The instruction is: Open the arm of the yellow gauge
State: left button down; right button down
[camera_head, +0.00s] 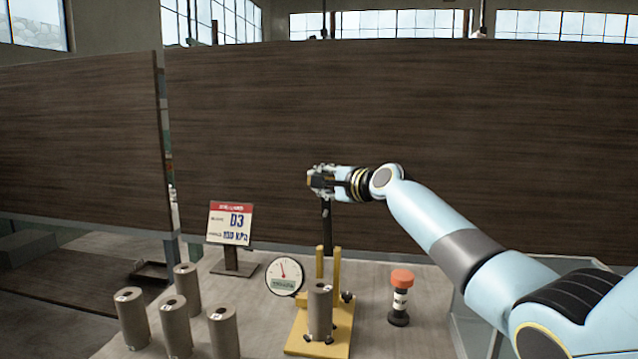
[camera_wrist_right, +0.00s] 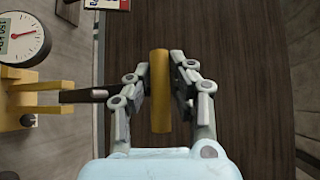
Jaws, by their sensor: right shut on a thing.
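The yellow gauge (camera_head: 347,329) stands on the table with a round white dial (camera_head: 284,276) at its left. A grey-brown clay cylinder (camera_head: 319,309) stands upright on its base, in front of the yellow posts. The gauge's dark arm (camera_head: 327,226) points straight up. In the right wrist view the arm (camera_wrist_right: 84,96) runs from the gauge to a yellow handle bar (camera_wrist_right: 160,112). My right gripper (camera_head: 318,182) is shut on this handle, high above the base, with a finger on each side. My left gripper is not in view.
Several similar clay cylinders (camera_head: 176,326) stand at the front left. A sign (camera_head: 229,223) reading D3 stands behind them. A brown panel (camera_head: 420,130) rises behind the table.

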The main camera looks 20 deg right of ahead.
jog(key=shift+s+d+f, duration=0.1)
jog(key=shift+d+f, duration=0.2)
jog(key=shift+f, duration=0.1)
jog(key=c, duration=1.2)
grip_release()
jog(key=shift+f, duration=0.1)
jog(key=shift+o, duration=0.2)
jog(key=r+v, duration=0.1)
jog(key=v, duration=1.1)
jog(key=shift+a, duration=0.3)
jog(key=shift+a, duration=0.15)
